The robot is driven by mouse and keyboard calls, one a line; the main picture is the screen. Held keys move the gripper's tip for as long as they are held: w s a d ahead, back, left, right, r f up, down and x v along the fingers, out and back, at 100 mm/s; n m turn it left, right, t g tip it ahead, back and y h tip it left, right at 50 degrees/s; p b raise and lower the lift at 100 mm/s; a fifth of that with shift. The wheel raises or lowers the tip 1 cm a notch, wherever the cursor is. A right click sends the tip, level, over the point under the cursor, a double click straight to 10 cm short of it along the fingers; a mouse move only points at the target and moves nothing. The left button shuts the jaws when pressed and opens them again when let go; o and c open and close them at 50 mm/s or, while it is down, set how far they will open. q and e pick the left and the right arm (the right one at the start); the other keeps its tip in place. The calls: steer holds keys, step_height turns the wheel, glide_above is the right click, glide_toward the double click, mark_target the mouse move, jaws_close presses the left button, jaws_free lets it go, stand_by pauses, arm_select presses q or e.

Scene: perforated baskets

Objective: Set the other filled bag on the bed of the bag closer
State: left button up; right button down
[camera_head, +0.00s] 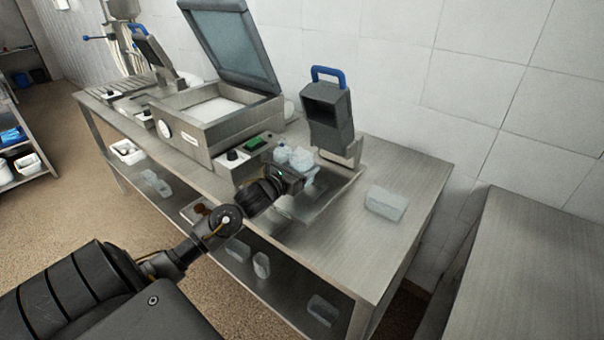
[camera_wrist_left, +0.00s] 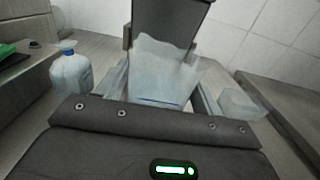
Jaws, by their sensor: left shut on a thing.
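The bag closer (camera_head: 328,118) is a dark upright head with a blue handle, above a metal bed (camera_head: 325,196) on the table. My left gripper (camera_head: 305,178) is beside the head and over the bed. It is shut on a pale translucent bag (camera_wrist_left: 165,75), which hangs between its fingers in front of the dark head in the wrist view. The gripper hides much of the bed, so contact between held bag and bed cannot be told. My right gripper is not in view.
A machine with a raised lid (camera_head: 235,45) stands to the left. A second table (camera_head: 535,270) is at right. The front right tabletop is free.

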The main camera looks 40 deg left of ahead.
arm_select(q)
step_height(320, 180, down, 2)
steer(key=shift+f+p, duration=0.2)
steer(key=shift+p, duration=0.3)
steer(key=shift+f, duration=0.25)
steer(key=shift+f, duration=0.2)
steer(key=o, duration=1.1)
steer(key=shift+c, duration=0.2)
steer(key=shift+r, duration=0.1)
